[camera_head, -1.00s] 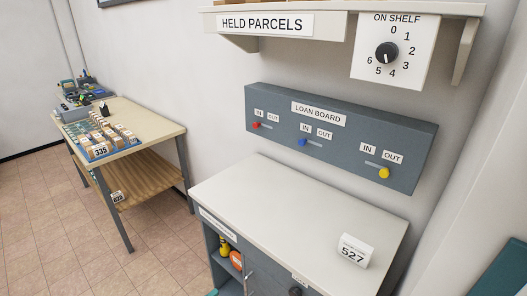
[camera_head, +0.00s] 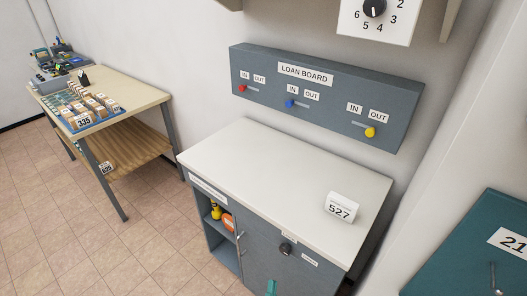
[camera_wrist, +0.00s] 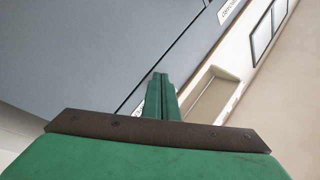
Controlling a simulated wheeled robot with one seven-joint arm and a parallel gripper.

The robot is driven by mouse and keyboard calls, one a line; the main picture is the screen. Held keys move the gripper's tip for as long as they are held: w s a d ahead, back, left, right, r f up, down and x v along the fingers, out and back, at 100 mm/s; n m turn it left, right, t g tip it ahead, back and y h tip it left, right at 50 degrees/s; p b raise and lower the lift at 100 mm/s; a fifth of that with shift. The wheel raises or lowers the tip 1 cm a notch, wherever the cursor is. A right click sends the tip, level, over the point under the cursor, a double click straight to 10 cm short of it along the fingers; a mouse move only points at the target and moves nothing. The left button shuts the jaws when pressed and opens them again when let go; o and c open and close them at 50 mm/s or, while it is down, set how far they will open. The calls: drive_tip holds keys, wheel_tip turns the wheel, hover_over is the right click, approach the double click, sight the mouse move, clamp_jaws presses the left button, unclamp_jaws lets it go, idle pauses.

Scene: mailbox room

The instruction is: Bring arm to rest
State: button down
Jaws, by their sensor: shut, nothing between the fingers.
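My gripper (camera_wrist: 160,97) shows in the wrist view as two green fingers pressed together beyond a dark brown bar and a green body. It is shut and empty. Behind it in the wrist view are a blue-grey panel (camera_wrist: 75,50) and a pale surface with a recessed slot (camera_wrist: 210,97), both tilted in the picture. In the head view a small teal piece (camera_head: 271,287) shows at the bottom edge in front of the cabinet; I cannot tell whether it is part of my gripper. The rest of my arm is not visible there.
A grey cabinet (camera_head: 230,150) with a pale top bears a 527 card (camera_head: 341,207). The loan board (camera_head: 320,98) hangs above it. A table (camera_head: 140,92) with a parcel tray stands at left. A teal unit marked 21 (camera_head: 470,245) is at right. Tiled floor (camera_head: 70,210) is clear at lower left.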

drive_tip(key=s+a+r+n+g+y, duration=0.1)
drive_tip(key=s+r+n+g, duration=0.1)
drive_tip(key=s+r, duration=0.3)
drive_tip(key=s+a+r+n+g+y, duration=0.1)
drive_tip(key=s+r+n, duration=0.4)
drive_tip(key=s, duration=0.9)
drive_tip(key=s+r+n+g+y, duration=0.1)
drive_tip(key=s+r, duration=0.4)
drive_tip(key=s, duration=0.5)
drive_tip(key=n+g, duration=0.1)
drive_tip(key=n, duration=0.1)
drive_tip(key=shift+a+n+g, duration=0.3)
drive_tip(key=shift+a+g, duration=0.1)
